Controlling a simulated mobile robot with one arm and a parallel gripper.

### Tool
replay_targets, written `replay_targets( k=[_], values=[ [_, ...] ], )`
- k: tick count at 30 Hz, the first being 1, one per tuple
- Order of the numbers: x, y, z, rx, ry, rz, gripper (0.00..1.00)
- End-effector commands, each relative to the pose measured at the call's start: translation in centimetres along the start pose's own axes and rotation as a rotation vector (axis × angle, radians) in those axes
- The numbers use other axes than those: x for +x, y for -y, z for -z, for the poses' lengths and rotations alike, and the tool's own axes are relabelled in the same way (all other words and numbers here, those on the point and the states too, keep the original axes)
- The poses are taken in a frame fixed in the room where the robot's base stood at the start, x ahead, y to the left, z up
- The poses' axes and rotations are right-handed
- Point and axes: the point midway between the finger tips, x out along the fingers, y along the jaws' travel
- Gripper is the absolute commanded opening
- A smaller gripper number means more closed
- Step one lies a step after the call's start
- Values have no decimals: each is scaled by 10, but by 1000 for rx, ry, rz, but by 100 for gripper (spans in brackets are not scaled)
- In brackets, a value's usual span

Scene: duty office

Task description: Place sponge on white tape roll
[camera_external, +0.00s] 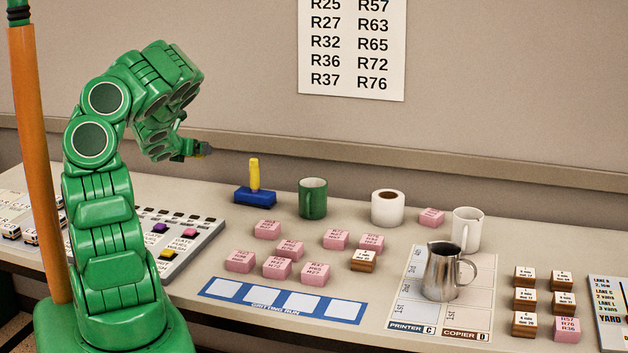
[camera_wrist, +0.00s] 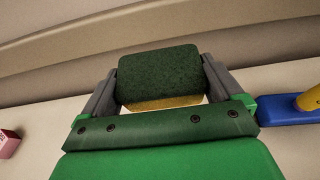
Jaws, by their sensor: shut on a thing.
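My gripper (camera_external: 203,149) is raised above the back left of the table, well to the left of the white tape roll. In the wrist view, the gripper (camera_wrist: 160,84) is shut on the sponge (camera_wrist: 158,76), with one finger at each side. The sponge has a dark green face and a yellow layer below it. In the external view the sponge is too small to make out clearly. The white tape roll (camera_external: 388,211) stands on the table near the back, with its brown hole facing up. Its top looks bare.
A blue stamp with a yellow handle (camera_external: 254,192) and a green mug (camera_external: 312,199) stand between my gripper and the roll. A pink block (camera_external: 432,217) and a white mug (camera_external: 466,228) are right of it. Several pink blocks and a metal jug (camera_external: 440,275) stand nearer the front.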

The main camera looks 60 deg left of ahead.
Motion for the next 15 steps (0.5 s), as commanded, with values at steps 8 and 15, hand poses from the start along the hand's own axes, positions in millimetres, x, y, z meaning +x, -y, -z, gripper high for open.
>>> replay_targets(
  k=[8, 15],
  values=[
    [14, 112, -34, 111, 5, 265, 66],
    [8, 210, -49, 206, 2, 496, 66]
  ],
)
